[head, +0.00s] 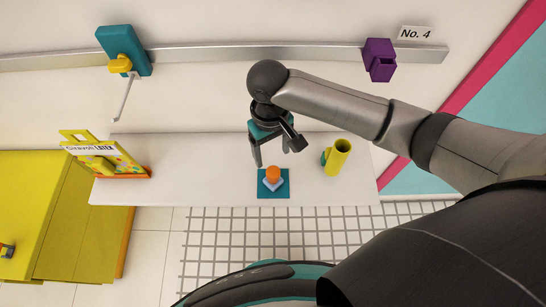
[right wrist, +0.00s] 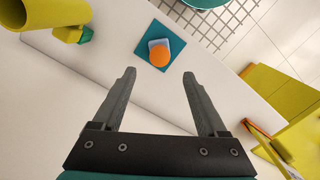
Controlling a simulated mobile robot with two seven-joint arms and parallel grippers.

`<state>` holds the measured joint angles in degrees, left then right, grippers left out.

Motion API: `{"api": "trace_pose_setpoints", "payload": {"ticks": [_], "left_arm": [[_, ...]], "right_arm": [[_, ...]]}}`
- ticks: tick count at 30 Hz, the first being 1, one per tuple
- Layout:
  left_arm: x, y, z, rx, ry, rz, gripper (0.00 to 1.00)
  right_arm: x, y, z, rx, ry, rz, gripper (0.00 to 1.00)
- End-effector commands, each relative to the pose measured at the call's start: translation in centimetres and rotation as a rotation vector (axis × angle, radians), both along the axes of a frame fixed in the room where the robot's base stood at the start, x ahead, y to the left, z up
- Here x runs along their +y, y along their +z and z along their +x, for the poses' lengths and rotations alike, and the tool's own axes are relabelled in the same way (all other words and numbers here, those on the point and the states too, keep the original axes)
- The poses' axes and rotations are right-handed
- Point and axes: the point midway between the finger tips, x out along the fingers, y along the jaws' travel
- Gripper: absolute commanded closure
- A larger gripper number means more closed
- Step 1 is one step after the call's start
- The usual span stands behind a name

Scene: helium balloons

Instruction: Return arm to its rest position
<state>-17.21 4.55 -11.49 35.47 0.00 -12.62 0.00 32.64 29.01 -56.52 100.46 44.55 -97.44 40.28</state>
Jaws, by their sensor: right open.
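My right gripper (head: 272,158) is open and empty above the white table (head: 215,183). Its two fingers (right wrist: 158,88) are spread apart in the right wrist view with nothing between them. In front of the fingertips, apart from them, an orange ball-shaped piece (head: 273,173) sits on a pale base on a teal square mat (head: 264,193). The orange piece also shows in the right wrist view (right wrist: 160,56). My right arm comes in from the right of the head view. My left gripper is not in view.
A yellow-green cylinder (head: 339,157) with a teal part stands right of the mat. A yellow-and-orange box (head: 103,155) is at the table's left end, near a yellow cabinet (head: 60,215). A teal wall fixture (head: 124,47) and a purple one (head: 379,58) hang on a rail.

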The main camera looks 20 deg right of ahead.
Motion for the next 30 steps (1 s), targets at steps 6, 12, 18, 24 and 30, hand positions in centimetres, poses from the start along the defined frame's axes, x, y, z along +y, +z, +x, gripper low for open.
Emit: {"api": "trace_pose_setpoints", "payload": {"ticks": [6,12,18,24,30], "left_arm": [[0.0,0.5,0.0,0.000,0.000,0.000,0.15],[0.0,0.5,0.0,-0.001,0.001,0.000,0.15],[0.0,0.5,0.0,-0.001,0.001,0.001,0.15],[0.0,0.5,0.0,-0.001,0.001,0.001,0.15],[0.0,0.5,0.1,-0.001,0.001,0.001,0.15]], "right_arm": [[0.0,1.7,0.1,0.000,0.000,-0.001,0.25],[0.0,1.7,0.1,0.001,0.000,0.000,0.25],[0.0,1.7,0.1,0.001,0.000,0.000,0.25],[0.2,1.6,-0.1,-0.001,0.004,0.006,0.25],[2.9,1.2,-2.0,-0.034,0.064,0.099,0.25]]}}
